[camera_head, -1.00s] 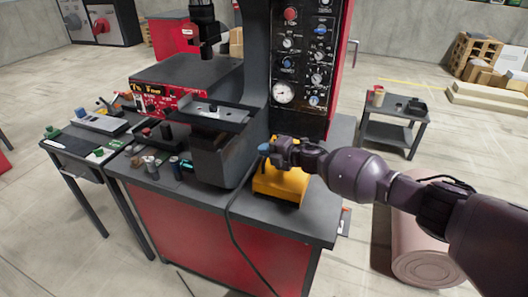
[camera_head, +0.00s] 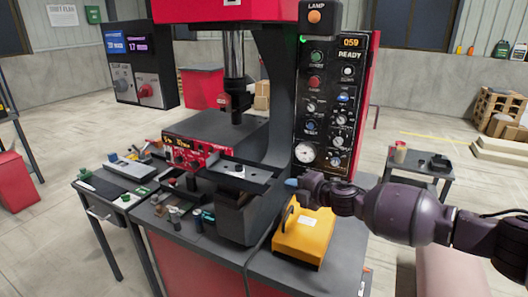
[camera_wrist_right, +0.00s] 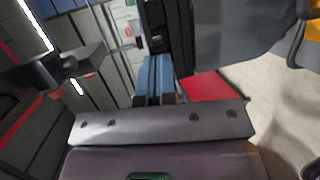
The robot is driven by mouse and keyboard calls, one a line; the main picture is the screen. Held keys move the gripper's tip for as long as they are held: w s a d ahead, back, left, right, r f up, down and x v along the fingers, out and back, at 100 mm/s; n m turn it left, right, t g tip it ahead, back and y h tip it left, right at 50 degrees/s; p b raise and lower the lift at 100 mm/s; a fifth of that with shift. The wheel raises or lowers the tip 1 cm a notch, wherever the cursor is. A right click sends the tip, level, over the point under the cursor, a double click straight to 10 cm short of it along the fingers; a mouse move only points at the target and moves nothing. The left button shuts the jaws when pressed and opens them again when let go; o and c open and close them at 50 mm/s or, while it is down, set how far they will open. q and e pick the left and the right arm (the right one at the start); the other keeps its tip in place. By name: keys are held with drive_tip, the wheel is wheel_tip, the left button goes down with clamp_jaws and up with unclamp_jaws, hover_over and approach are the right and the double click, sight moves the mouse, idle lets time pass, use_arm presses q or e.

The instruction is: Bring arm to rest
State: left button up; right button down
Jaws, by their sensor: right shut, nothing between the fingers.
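My right arm reaches in from the right in the head view. Its gripper (camera_head: 292,183) points left, in front of the black machine's column and above the back of a yellow box (camera_head: 303,238). The fingers look closed and hold nothing. In the right wrist view the blue fingertips (camera_wrist_right: 155,80) lie close together, with no object between them. The yellow box stands on the dark bench top (camera_head: 262,262), with a dark handle at its left side. My left gripper does not show in the frames.
A control panel (camera_head: 333,110) reading READY stands just behind the right gripper. A dark tray (camera_head: 240,172) juts out to its left. Small parts lie on the bench at left. A side table (camera_head: 420,165) stands behind the arm. The bench's front right is clear.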

drive_tip(key=a+r+m+t, duration=0.1)
drive_tip(key=a+r, duration=0.2)
drive_tip(key=r, duration=0.2)
drive_tip(key=s+a+f+m+t, duration=0.2)
drive_tip(key=s+a+f+m, duration=0.15)
drive_tip(key=s+m, duration=0.45)
drive_tip(key=s+d+f+m+g+h, duration=0.1)
drive_tip(key=s+d+f+m+h, duration=0.2)
drive_tip(key=s+d+f+m, duration=0.2)
drive_tip(key=s+d+f+m+g+h, duration=0.1)
drive_tip(key=s+d+f+m+h, duration=0.3)
drive_tip(key=s+f, duration=0.8)
drive_tip(key=s+d+f+m+g+h, duration=0.1)
drive_tip(key=s+d+f+m+h, duration=0.2)
drive_tip(key=s+d+f+m, duration=0.4)
drive_tip(key=s+d+f, duration=0.2)
drive_tip(key=s+d, duration=0.1)
drive_tip(key=s, duration=0.5)
drive_tip(key=shift+s+d+f+m+h, duration=0.25)
drive_tip(key=shift+s+d+m+h, duration=0.05)
